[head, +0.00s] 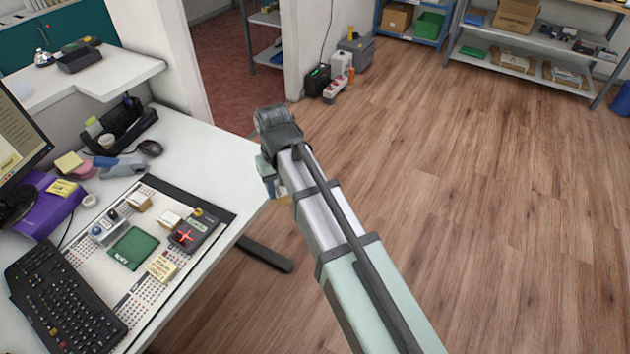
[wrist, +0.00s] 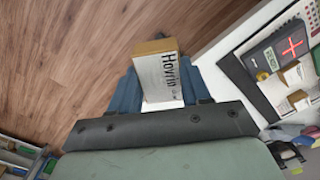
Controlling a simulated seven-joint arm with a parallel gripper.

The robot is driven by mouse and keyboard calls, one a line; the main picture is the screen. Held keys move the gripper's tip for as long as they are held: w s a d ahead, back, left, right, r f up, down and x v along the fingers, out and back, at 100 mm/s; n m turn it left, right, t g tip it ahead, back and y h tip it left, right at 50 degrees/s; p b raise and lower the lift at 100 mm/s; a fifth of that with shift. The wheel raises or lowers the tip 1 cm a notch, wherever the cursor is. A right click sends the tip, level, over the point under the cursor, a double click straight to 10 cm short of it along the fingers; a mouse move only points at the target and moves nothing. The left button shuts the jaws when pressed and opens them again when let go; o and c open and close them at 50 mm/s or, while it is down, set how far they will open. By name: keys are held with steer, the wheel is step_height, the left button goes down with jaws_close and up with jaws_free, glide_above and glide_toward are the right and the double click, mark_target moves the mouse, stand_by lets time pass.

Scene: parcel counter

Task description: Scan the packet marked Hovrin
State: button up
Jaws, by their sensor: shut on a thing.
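My gripper (wrist: 163,90) is shut on a white and brown packet marked Hovrin (wrist: 160,72), and the printed face shows in the wrist view. In the head view my gripper (head: 270,178) is off the right edge of the desk, over the floor, and mostly hides the packet. The scanner (head: 193,232), a dark box with a red cross and a small green display, stands on the desk to the left of my gripper. It also shows at the upper right of the wrist view (wrist: 284,50). The packet is apart from it.
Small packets (head: 162,268) lie around the scanner, near a green pad (head: 132,247) on the desk mat. A keyboard (head: 65,292), monitor (head: 18,140) and mouse (head: 149,148) take up the left side. The wooden floor (head: 480,200) on the right is clear.

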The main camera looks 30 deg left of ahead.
steer(key=s+a+r+n, duration=0.1)
steer(key=s+a+n, duration=0.3)
steer(key=s+a, duration=1.4)
steer(key=n, duration=0.3)
glide_above(186, 236)
steer(key=shift+f, duration=4)
step_height(186, 236, up, 9)
